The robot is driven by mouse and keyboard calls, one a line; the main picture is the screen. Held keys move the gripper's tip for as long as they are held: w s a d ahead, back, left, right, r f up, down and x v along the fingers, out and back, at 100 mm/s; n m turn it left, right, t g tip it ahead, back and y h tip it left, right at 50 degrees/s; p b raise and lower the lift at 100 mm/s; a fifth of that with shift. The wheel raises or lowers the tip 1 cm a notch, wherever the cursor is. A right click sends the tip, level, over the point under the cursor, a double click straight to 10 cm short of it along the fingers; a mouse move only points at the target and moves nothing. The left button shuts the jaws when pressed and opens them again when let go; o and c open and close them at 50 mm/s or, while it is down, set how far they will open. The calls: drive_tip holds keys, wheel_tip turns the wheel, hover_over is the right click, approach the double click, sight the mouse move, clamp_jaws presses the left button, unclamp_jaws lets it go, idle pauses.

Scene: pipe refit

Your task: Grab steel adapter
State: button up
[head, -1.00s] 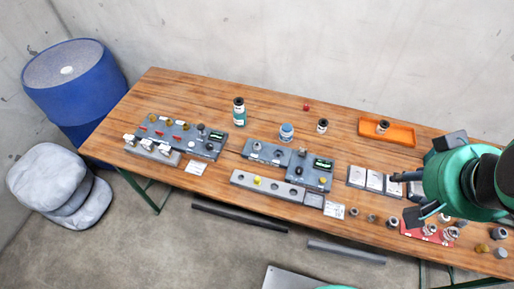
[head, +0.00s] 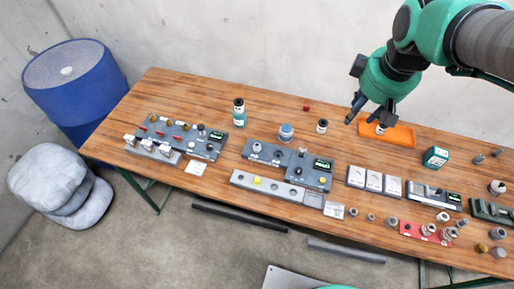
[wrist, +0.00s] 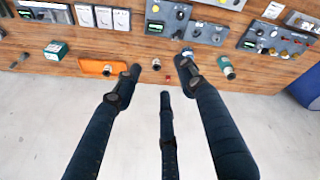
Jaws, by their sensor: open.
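Several small grey steel-looking fittings stand along the front right edge of the table, among them one grey fitting (head: 371,217) and another (head: 391,221). I cannot tell which piece is the steel adapter. A ringed piece with a dark top (head: 381,128) stands in the orange tray (head: 404,135), and another similar piece (head: 322,126) stands to its left; it also shows in the wrist view (wrist: 156,64). My gripper (head: 368,120) is open and empty, raised near the left end of the orange tray. In the wrist view its spread fingers (wrist: 158,80) point toward the table's back edge.
A red holder (head: 425,233) with fittings lies at the front right. Grey fixture blocks (head: 290,165) fill the middle and left. Bare wood lies at the back left.

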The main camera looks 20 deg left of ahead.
drive_tip(key=w+a+f+n+g, duration=0.1)
drive_tip(key=w+a+f+n, duration=0.45)
drive_tip(key=a, duration=0.25)
drive_tip(key=w+a+f+n+g, duration=0.1)
drive_tip(key=w+a+f+n, duration=0.3)
drive_tip(key=w+a+f, duration=0.3)
drive_tip(key=w+a+f+n+g, duration=0.1)
drive_tip(key=a+f+n, duration=0.6)
drive_tip(key=a+f, duration=0.9)
drive_tip(key=shift+a+f+h+p, duration=0.15)
drive_tip(key=shift+f+h+p, duration=0.3)
drive_tip(key=shift+f, duration=0.35)
drive_tip(key=shift+f, duration=0.1)
drive_tip(key=b, duration=0.1)
hover_over(257, 145)
drive_tip(key=shift+w+a+f, duration=0.1)
drive_tip(key=shift+f, duration=4.15)
drive_tip(key=shift+f+b, duration=0.4)
drive_tip(key=shift+f, duration=2.15)
